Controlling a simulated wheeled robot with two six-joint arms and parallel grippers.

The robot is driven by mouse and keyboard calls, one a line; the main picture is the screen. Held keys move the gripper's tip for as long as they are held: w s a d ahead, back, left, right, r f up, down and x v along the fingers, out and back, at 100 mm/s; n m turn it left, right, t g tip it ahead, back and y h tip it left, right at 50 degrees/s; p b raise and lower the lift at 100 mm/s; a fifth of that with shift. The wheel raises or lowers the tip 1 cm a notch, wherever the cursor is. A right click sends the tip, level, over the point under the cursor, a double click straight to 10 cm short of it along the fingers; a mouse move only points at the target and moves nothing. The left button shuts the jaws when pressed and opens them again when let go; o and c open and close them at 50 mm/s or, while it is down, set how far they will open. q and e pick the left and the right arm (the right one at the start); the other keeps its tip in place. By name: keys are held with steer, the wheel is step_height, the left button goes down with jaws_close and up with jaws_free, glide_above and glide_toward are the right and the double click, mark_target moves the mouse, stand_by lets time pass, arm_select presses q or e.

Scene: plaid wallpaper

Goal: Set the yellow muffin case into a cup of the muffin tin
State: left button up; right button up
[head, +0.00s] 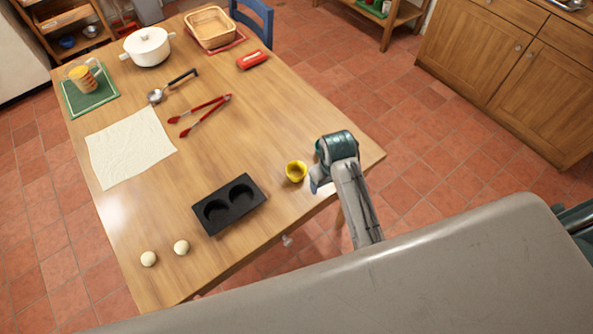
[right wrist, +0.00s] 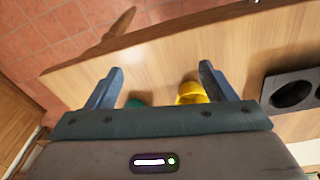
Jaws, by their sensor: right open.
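The yellow muffin case (head: 296,171) stands on the table near its right front edge. The dark muffin tin (head: 229,203) lies to its left, and both its visible cups look empty. My right gripper (head: 316,172) is open and empty just right of the case. In the right wrist view, the yellow case (right wrist: 190,93) shows beyond the gripper's base, close to the right finger, and its lower part is hidden. The tin (right wrist: 292,91) shows at the right edge there. My left gripper is not in view.
A small green thing (right wrist: 133,103), mostly hidden, lies near the left finger. Two dough balls (head: 181,247) lie left of the tin. Red tongs (head: 206,115), a ladle (head: 172,86) and a pale cloth or dough sheet (head: 130,147) lie farther back.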

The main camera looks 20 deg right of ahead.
steer(key=w+a+r+n+g, duration=0.1)
steer(key=w+a, duration=0.2)
steer(key=w, duration=0.2)
steer(key=w+a+r, duration=0.2)
steer(key=w+a, duration=0.1)
steer(key=w, duration=0.3)
steer(key=p, duration=0.1)
glide_above(296, 175)
steer(key=f, duration=0.5)
steer(key=shift+s+d+f, duration=0.25)
steer(key=shift+w+a+f+p, duration=0.1)
steer(key=shift+f+p, duration=0.35)
steer(key=shift+w+a+f+p, duration=0.1)
steer(key=shift+f+p, duration=0.25)
steer(key=shift+f, duration=0.8)
steer(key=shift+w+f+p, duration=0.1)
steer(key=shift+f+p, duration=0.25)
steer(key=shift+f, duration=0.8)
steer(key=shift+s, duration=0.1)
steer(key=c, duration=1)
